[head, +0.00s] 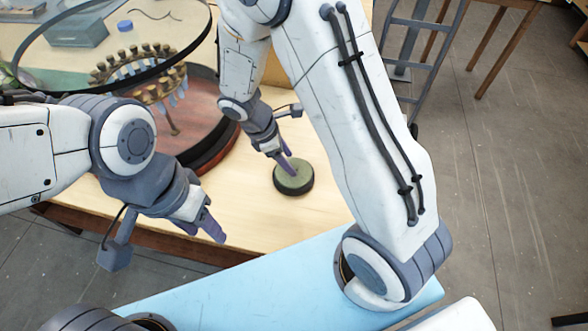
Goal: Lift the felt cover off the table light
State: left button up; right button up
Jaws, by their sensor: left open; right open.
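The table light (294,190) shows as a small round dark base on the wooden table, at the middle of the head view. The green felt cover (303,180) lies flat on its top. My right gripper (287,164) is open, with its purple fingers pointing down over the felt cover's upper left part. Whether the fingertips touch the felt, I cannot tell. My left gripper (211,228) is open and empty near the table's front edge, to the lower left of the light. The gap between its fingers is hard to see from this angle.
A large round reddish turntable-like base (200,135) stands left of the light, under a ring-shaped fixture with several sockets (140,72). A thin black hoop (110,88) spans above it. A blue-capped jar (125,38) and grey box (78,30) stand behind. The wooden table (320,208) is clear right of the light.

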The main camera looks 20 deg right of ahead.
aim_at(304, 172)
jog(key=shift+x, duration=1.2)
grip_shut()
